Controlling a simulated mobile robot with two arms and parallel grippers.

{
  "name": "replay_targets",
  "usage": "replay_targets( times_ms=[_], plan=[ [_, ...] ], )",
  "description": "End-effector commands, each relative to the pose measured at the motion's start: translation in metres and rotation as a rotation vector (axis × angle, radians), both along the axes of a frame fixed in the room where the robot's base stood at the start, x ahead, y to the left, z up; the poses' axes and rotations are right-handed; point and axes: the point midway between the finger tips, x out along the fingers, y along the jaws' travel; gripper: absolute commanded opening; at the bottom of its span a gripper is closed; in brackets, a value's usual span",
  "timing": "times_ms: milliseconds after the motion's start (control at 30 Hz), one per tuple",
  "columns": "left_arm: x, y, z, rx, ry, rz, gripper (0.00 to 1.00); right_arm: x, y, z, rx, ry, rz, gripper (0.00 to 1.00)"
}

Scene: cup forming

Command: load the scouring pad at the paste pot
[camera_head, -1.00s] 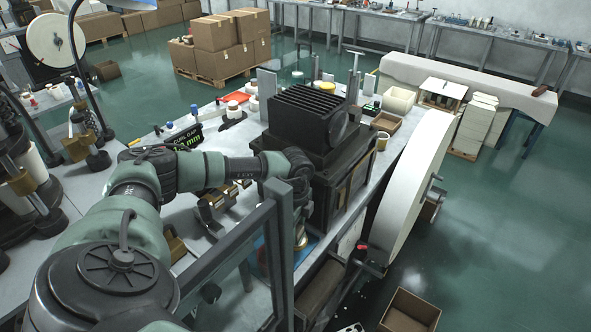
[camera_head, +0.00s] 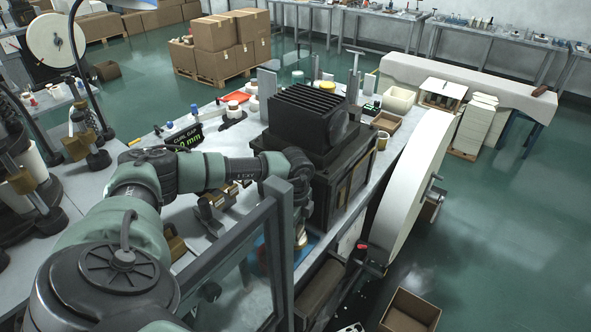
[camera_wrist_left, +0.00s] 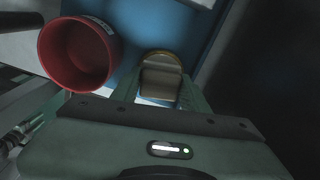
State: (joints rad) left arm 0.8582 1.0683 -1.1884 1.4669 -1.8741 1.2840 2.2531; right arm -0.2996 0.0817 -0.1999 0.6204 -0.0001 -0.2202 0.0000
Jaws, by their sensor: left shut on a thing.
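The scouring pad (camera_wrist_left: 162,72), a small brownish block with a golden rounded far edge, sits between the fingers of my left gripper (camera_wrist_left: 160,98) in the left wrist view. The gripper is shut on it. The paste pot (camera_wrist_left: 78,53) is a red round cup with a pale label on its rim, to the left of the pad and apart from it. Its inside looks dark red. In the head view my left gripper (camera_head: 300,238) points down beside the black press, partly hidden by the dark frame.
The black finned press (camera_head: 308,115) stands right beside my left wrist. A dark-framed clear guard (camera_head: 235,262) rises in front. A blue surface (camera_wrist_left: 140,25) lies under the pot and pad. A large white wheel (camera_head: 412,185) stands to the right of the press.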

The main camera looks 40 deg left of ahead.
Motion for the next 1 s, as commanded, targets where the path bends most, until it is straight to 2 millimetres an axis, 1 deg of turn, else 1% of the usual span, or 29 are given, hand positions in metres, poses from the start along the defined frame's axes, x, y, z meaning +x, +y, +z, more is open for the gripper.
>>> replay_targets(
  times_ms=[200, 367, 667, 1000],
  plan=[
    [-0.002, -0.001, -0.003, -0.001, 0.006, -0.002, 0.12, 0.000, 0.000, 0.000, 0.000, 0.000, 0.000, 0.36],
    [-0.002, -0.001, -0.001, -0.001, 0.006, -0.002, 0.12, 0.000, 0.000, 0.000, 0.000, 0.000, 0.000, 0.36],
    [-0.001, -0.001, 0.024, -0.001, 0.003, -0.001, 0.12, 0.000, 0.002, 0.008, 0.003, 0.001, -0.001, 0.36],
    [0.000, 0.000, 0.051, 0.000, 0.001, 0.000, 0.12, -0.001, 0.003, 0.006, 0.004, 0.001, -0.002, 0.36]
  ],
)
